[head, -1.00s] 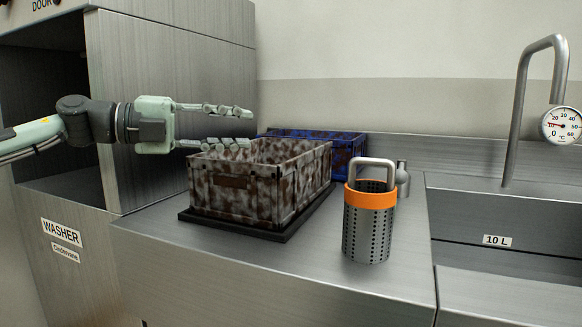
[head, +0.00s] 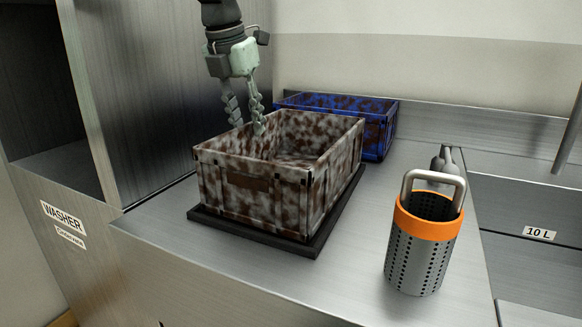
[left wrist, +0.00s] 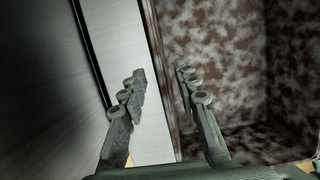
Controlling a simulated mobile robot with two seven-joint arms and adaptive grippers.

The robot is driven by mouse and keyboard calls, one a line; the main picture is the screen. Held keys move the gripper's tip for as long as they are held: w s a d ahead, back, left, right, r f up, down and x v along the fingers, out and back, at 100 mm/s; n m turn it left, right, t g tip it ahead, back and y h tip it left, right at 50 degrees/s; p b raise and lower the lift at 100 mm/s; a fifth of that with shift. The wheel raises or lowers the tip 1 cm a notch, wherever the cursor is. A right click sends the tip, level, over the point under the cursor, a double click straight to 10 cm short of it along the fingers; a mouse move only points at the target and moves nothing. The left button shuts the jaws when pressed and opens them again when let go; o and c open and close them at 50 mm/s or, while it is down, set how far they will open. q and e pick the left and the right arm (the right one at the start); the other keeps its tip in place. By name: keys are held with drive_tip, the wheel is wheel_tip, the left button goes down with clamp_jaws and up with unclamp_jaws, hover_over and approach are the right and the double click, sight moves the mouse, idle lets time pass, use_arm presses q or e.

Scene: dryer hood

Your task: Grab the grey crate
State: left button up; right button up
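The grey crate (head: 250,190) is an open box, mottled grey and rust-brown, sitting on a dark flat base on the steel counter. My left gripper (head: 247,126) points down at the crate's far left side, its two fingers apart. In the left wrist view, the open gripper (left wrist: 160,72) has one finger on the counter side and one over the crate's inside (left wrist: 215,90), with the crate's left wall edge between them. Nothing is held, and contact with the wall cannot be told. My right gripper is not in view.
A blue rusty crate (head: 375,130) stands behind the grey one. A perforated metal basket with an orange band (head: 425,228) stands at the right front, with a small metal bottle behind it. A steel cabinet wall (head: 150,90) rises close on the left. A sink lies at the right.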

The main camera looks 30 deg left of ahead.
sight(252, 141)
use_arm(q)
drive_tip(key=x, duration=0.3)
drive_tip(key=shift+s+d+f+p, duration=0.2)
drive_tip(key=shift+f+p, duration=0.1)
drive_tip(key=shift+f, duration=0.15)
drive_tip(key=shift+w+f, duration=0.25)
drive_tip(key=shift+f, duration=0.3)
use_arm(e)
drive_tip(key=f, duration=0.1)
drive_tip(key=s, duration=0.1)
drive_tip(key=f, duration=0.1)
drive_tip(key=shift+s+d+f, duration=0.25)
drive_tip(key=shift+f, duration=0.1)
use_arm(q)
drive_tip(key=shift+c, duration=0.6)
drive_tip(key=shift+a, duration=0.1)
clamp_jaws()
drive_tip(key=shift+r, duration=0.1)
